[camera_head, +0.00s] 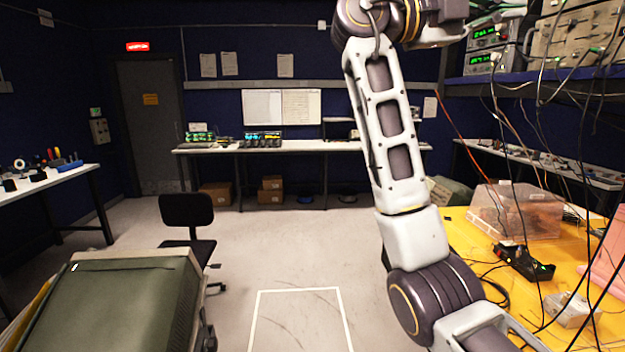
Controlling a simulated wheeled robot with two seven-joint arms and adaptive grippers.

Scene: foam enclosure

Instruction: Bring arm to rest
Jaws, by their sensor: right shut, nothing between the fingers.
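My right arm (390,130) rises from the lower right, bends at a dark ringed joint, and runs up to the top edge. Its wrist turns to the right there. My right gripper (500,14) is near the top edge, high in front of the instrument shelf. It is shut and empty, and its fingers are hard to make out. My left arm and left gripper do not show.
A yellow-topped bench (465,235) on the right holds a clear box (515,210), a black device (524,262) and hanging cables. An instrument shelf (540,74) overhangs it. A green-grey cabinet (120,305) and black chair (187,212) stand left. The middle floor is clear.

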